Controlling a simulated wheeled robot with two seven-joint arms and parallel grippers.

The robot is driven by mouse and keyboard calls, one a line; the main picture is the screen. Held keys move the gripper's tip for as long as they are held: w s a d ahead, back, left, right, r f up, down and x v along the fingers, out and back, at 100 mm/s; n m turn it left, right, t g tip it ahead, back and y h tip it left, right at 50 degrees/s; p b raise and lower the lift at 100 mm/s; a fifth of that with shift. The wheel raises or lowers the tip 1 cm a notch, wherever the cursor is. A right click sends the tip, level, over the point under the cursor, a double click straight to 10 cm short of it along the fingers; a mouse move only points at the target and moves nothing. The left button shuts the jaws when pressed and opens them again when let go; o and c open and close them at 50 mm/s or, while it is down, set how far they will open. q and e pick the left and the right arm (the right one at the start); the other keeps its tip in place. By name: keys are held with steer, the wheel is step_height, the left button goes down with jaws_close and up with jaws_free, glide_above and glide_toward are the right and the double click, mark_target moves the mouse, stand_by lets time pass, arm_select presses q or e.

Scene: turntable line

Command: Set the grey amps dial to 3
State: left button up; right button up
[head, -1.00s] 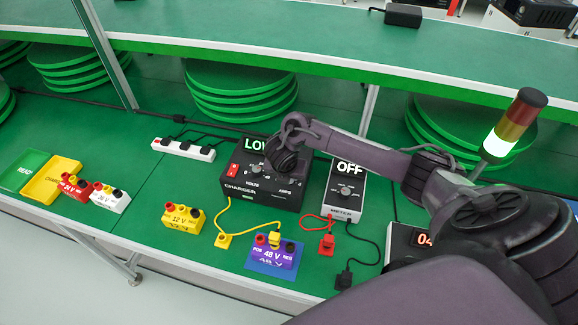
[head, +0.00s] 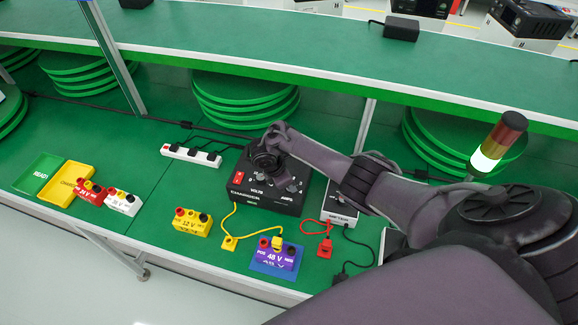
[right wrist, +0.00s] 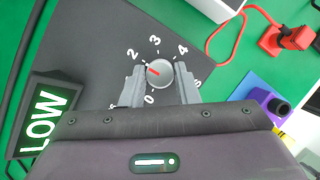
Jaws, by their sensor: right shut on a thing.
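The grey amps dial (right wrist: 163,77) is on the right part of the black charger box (head: 268,203). In the right wrist view it is round, with a red pointer and white numbers around it. The pointer aims left and slightly up, a little below the 2; the 3 is at the top. My right gripper (right wrist: 160,84) is shut on the dial, one finger on each side. In the head view this gripper (head: 290,183) leans over the box and hides part of it. The green LOW display (right wrist: 45,120) shows in the right wrist view. My left gripper is not in view.
The meter (head: 340,208) stands right of the charger, partly behind my arm. Yellow (head: 192,223) and purple (head: 276,257) batteries sit in front, with yellow and red cables nearby. A white power strip (head: 192,155) lies behind. A light tower (head: 498,143) glows at the right.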

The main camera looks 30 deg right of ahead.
steer(key=shift+w+m+g, duration=0.1)
steer(key=shift+m+g, duration=0.2)
steer(key=shift+m, duration=0.7)
steer(key=m+g, duration=0.1)
steer(key=m, duration=0.1)
steer(key=shift+d+m+y, duration=0.1)
steer(key=shift+m+y, duration=0.2)
steer(key=shift+m, duration=0.1)
steer(key=m+y, duration=0.1)
steer(key=m, duration=0.1)
steer(key=m+g+b, duration=0.1)
steer(key=m, duration=0.2)
steer(key=shift+w+d+m+y, duration=0.1)
steer(key=shift+w+m+y, duration=0.05)
steer(key=shift+m+y, duration=0.2)
steer(key=shift+b, duration=0.3)
steer(key=o, duration=1)
steer(key=p+v, duration=0.1)
steer(key=v, duration=0.6)
steer(key=shift+w+r, duration=0.2)
steer(key=shift+r, duration=0.15)
